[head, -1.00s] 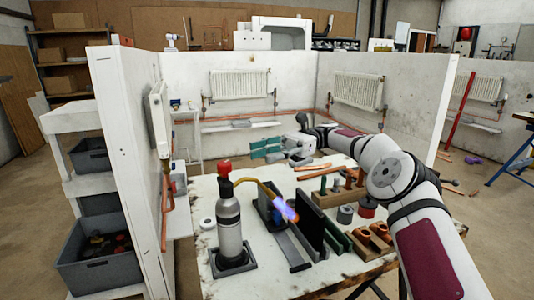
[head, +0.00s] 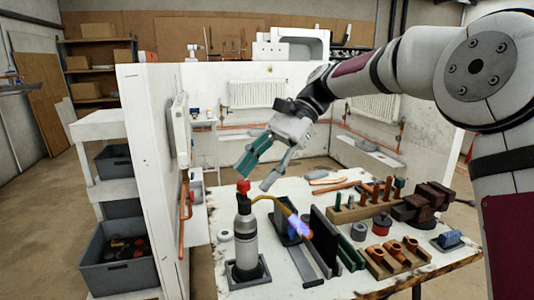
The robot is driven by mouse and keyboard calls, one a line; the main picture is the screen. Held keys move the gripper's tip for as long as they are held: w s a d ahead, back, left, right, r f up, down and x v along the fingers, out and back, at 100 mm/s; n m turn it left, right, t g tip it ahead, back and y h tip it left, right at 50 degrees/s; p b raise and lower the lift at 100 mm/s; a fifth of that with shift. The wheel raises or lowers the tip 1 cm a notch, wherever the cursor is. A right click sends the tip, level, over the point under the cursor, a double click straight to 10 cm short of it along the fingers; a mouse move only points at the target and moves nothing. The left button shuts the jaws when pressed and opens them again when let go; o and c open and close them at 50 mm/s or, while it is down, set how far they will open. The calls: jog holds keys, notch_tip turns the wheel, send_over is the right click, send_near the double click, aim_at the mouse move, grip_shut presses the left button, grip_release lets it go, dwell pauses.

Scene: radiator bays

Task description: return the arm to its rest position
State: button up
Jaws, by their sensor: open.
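My arm reaches in from the right of the head view and is bent above the workbench (head: 345,284). My gripper (head: 258,170) hangs in the air over the back left of the bench, pointing down and left. Its fingers are apart, one with a green pad, and nothing shows between them. A gas torch (head: 246,236) with a red top stands upright just below and left of the gripper. Its hose and nozzle point right, with a bluish flame (head: 299,227) at the tip.
Dark upright plates (head: 325,241), a block with copper fittings (head: 389,262), a peg rack (head: 365,207) and a dark vise (head: 428,201) crowd the bench. A white partition wall (head: 148,180) stands at left, beside a shelf with grey bins (head: 113,266). Radiators (head: 257,94) hang behind.

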jog(key=s+d+n+t+h+p, duration=0.3)
jog(key=s+d, duration=0.7)
jog(key=s, duration=0.5)
jog(key=s+d+n+t+h+p, duration=0.4)
jog(key=s+d, duration=0.7)
jog(key=s, duration=0.5)
jog(key=n+t+h, duration=0.1)
jog(key=t, duration=0.1)
jog(key=shift+t, duration=0.3)
